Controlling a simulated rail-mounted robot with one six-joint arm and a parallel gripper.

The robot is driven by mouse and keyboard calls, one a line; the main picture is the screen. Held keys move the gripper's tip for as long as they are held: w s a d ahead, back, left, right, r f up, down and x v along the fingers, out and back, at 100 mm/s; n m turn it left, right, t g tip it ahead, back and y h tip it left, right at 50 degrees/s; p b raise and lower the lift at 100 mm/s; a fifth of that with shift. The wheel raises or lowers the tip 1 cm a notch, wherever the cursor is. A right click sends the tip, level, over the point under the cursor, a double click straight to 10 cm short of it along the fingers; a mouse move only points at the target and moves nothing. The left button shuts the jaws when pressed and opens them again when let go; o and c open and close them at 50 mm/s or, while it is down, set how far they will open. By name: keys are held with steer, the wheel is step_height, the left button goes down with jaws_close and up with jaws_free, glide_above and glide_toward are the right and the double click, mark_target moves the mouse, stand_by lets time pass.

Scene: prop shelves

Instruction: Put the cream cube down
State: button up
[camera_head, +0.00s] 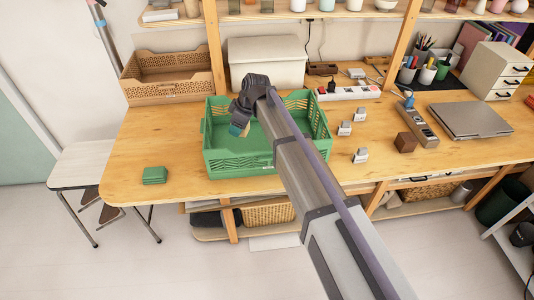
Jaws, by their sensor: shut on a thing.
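My gripper (239,122) is at the end of my arm, over the left part of the green crate (215,163). It is shut on the cream cube (236,130), which shows only as a small pale patch at the fingertips. Most of the cube is hidden by the dark fingers. The crate stands on the wooden table and its visible floor looks bare. My arm covers part of its right side. I cannot tell how high the cube is above the crate floor.
A green block (155,175) lies on the table's left front. Several small white-grey blocks (344,129) and a brown cube (405,142) stand right of the crate. A white box (266,58) and a brown basket (165,75) stand behind. The table left of the crate is mostly clear.

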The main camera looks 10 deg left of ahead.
mark_target(248, 131)
step_height(248, 131, down, 10)
steer(key=b, duration=1)
steer(key=shift+f, duration=0.2)
steer(key=shift+d+r, duration=0.1)
steer(key=shift+r, duration=0.25)
steer(key=shift+f, duration=0.3)
steer(key=o, duration=0.9)
steer(key=shift+r, duration=0.1)
steer(key=p+v, duration=0.5)
steer(key=v, duration=0.1)
steer(key=p+v, duration=0.6)
steer(key=shift+r+p, duration=0.3)
steer(key=shift+r, duration=0.1)
steer(key=shift+f, duration=0.2)
